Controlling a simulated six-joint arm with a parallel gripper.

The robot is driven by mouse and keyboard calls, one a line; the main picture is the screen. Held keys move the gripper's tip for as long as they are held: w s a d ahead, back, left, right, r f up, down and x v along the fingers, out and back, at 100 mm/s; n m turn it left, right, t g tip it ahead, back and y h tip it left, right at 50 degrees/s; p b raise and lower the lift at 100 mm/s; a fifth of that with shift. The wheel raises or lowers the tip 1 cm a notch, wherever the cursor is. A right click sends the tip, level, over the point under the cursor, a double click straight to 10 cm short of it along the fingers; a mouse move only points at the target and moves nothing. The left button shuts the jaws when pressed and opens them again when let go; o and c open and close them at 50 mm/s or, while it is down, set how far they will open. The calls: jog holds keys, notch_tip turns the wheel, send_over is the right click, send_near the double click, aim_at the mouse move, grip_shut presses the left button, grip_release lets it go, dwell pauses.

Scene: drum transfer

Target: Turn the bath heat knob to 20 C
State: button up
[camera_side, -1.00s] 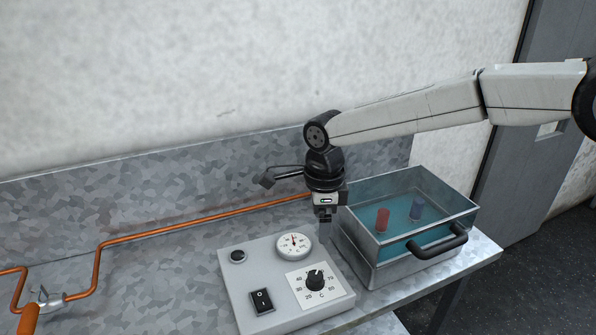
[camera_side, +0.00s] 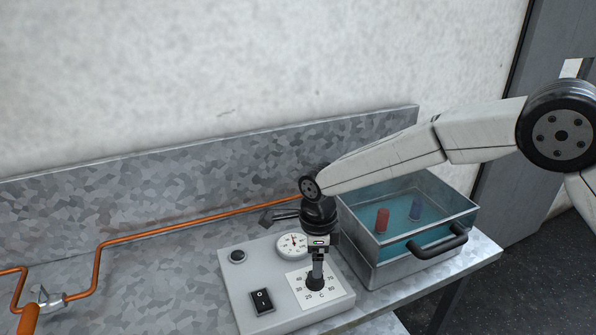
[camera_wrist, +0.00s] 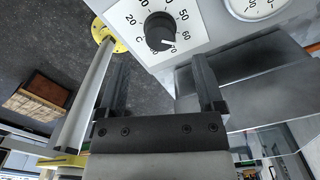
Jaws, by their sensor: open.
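The black bath heat knob (camera_side: 315,285) sits on a white dial plate (camera_side: 299,297) on the grey control box (camera_side: 238,290). In the wrist view the knob (camera_wrist: 158,28) shows whole, and its white pointer mark faces close to the 70 on the printed scale; the 20 lies on the opposite side. My gripper (camera_side: 317,273) points down right over the knob in the side view, hiding part of it. In the wrist view the fingers (camera_wrist: 160,62) are apart with nothing between them, and the knob lies beyond their tips. Contact cannot be told.
A round gauge (camera_side: 291,244) stands close behind my gripper. A rocker switch (camera_side: 261,301) and a round button (camera_side: 237,256) are on the box's left. The metal water bath (camera_side: 370,270), holding red and blue cylinders, is close on the right. An orange pipe (camera_side: 180,224) runs behind.

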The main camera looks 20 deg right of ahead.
aim_at(312, 284)
jog(key=shift+f, duration=3.15)
jog(key=shift+c, duration=0.2)
grip_shut()
